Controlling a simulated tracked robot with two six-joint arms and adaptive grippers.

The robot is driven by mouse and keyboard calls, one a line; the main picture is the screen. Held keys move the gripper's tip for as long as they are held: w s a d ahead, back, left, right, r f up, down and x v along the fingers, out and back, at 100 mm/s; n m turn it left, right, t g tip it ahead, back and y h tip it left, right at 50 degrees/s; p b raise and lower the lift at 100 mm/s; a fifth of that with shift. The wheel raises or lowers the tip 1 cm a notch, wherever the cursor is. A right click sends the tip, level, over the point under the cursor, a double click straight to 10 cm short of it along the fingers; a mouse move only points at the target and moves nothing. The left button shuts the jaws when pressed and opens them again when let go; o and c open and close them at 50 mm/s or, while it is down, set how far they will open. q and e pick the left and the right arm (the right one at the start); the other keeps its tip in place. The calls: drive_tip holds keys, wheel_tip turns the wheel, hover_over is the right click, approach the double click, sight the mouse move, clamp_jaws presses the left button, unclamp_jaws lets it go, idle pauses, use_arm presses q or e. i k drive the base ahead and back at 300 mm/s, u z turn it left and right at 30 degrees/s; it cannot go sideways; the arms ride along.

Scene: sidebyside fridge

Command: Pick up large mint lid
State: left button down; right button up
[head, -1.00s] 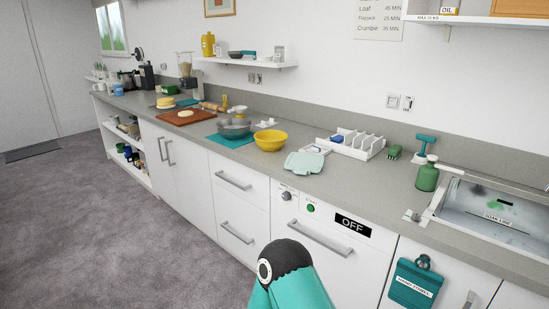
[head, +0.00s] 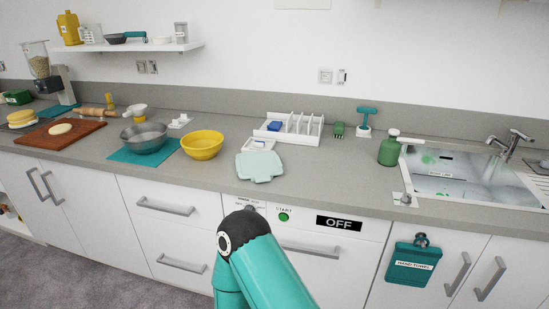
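The large mint lid (head: 260,167) lies flat on the grey worktop, near the front edge and above the appliance panel marked OFF. It is pale mint, roughly rectangular with tabs at its edges, and nothing covers it. One of my teal arm links with a black joint shows at the bottom centre, in front of the cabinets and below the lid. Neither of my grippers is in view.
A yellow bowl (head: 202,147) stands left of the lid, with a grey bowl (head: 144,138) on a teal mat beyond. A white rack (head: 290,132) is behind the lid. A green pump bottle (head: 389,150) and sink (head: 455,176) are to the right. Worktop right of the lid is clear.

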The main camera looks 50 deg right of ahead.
sight(259, 166)
drive_tip(key=z, duration=0.5)
drive_tip(key=i, duration=1.15)
drive_tip(key=z, duration=0.95)
drive_tip(key=i, duration=0.35)
drive_tip(key=z, duration=0.2)
drive_tip(key=k, duration=0.9)
drive_tip(key=z, duration=0.2)
drive_tip(key=i, duration=0.9)
drive_tip(key=u, duration=0.1)
